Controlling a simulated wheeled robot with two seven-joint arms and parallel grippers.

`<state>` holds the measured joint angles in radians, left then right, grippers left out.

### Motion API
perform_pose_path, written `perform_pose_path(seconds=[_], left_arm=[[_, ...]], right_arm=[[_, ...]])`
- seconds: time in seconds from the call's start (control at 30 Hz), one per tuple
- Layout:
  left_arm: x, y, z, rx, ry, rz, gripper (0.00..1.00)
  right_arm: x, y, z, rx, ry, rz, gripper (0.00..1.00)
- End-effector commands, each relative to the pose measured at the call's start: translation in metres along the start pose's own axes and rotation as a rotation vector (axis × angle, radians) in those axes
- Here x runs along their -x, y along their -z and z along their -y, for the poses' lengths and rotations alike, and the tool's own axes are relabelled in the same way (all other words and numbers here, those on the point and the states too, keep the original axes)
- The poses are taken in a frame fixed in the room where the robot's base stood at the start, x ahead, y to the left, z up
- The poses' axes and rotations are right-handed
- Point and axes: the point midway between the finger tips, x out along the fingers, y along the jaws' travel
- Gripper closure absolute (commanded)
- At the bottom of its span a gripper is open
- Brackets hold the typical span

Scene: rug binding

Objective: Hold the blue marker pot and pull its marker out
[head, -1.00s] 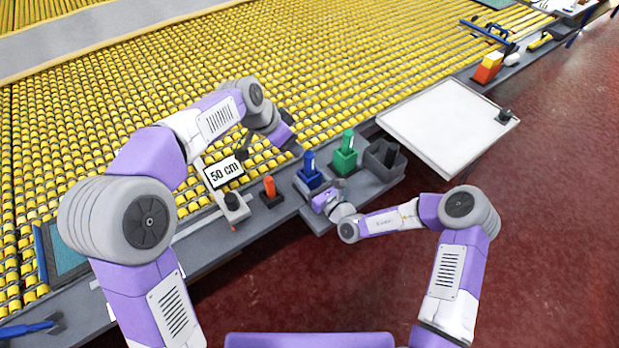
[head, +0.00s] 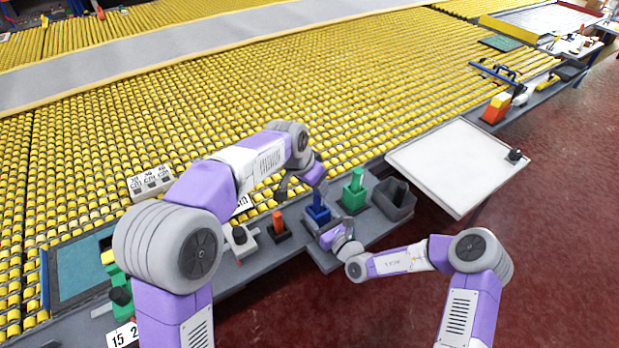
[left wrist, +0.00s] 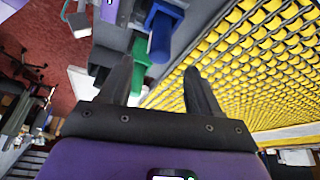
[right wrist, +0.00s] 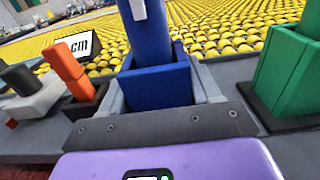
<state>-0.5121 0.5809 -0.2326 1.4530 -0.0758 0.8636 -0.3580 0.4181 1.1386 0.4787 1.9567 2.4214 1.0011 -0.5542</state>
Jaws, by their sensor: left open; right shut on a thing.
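The blue pot (head: 318,214) stands upright on the grey bench-edge shelf, with the blue marker (head: 317,198) upright in it. In the right wrist view the pot (right wrist: 157,88) sits between my right gripper's fingers (right wrist: 160,92), which are shut on its sides; the marker (right wrist: 149,35) rises from it. The right gripper (head: 331,233) reaches the pot from the front. My left gripper (left wrist: 158,67) is open and empty. Its fingers point toward the blue marker (left wrist: 162,36), which shows beyond their tips; the exact gap is hard to tell.
A green pot (head: 353,200) with a green marker stands right of the blue one, with a dark grey bin (head: 394,198) beyond it. An orange marker (head: 278,223) stands in a dark holder to the left. A white board (head: 465,165) lies further right. Yellow rollers fill the area behind.

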Motion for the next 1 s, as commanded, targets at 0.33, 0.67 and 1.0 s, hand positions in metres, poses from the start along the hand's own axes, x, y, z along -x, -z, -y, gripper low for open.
perform_pose_path(seconds=[0.33,0.67,1.0], left_arm=[[-0.066,-0.001,0.0,-0.001,-0.001,0.003,0.37],[-0.09,0.0,0.0,-0.001,-0.001,0.0,0.37],[-0.09,0.0,0.0,-0.001,-0.001,0.0,0.53]], right_arm=[[0.0,0.0,0.0,0.0,0.0,0.001,0.77],[0.0,0.0,0.0,0.0,0.0,0.001,0.77],[0.0,0.0,0.0,0.0,0.0,0.001,0.77]])
